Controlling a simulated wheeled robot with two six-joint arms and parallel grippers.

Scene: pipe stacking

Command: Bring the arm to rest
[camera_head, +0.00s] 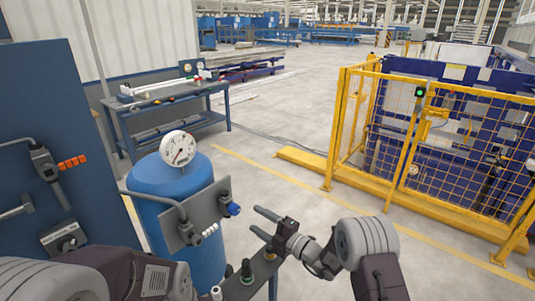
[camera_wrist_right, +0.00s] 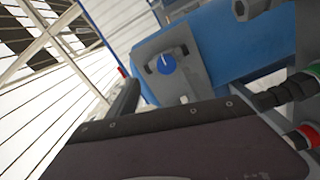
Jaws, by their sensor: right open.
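My right gripper (camera_head: 257,222) is open and empty in the head view. Its two dark fingers point left, toward the blue tank (camera_head: 172,182), with a gap to the tank's valve plate (camera_head: 205,212). A blue knob (camera_head: 233,209) on that plate is close to the fingertips, apparently not held. In the right wrist view the dark gripper body fills the lower part, and the plate with its blue knob (camera_wrist_right: 166,64) shows beyond it. Part of my left arm shows at the lower left of the head view; its gripper is out of view.
A pressure gauge (camera_head: 179,148) tops the tank. A blue panel (camera_head: 45,130) stands at left, a workbench (camera_head: 165,97) behind, and a yellow fence (camera_head: 440,150) at right. Open floor lies between.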

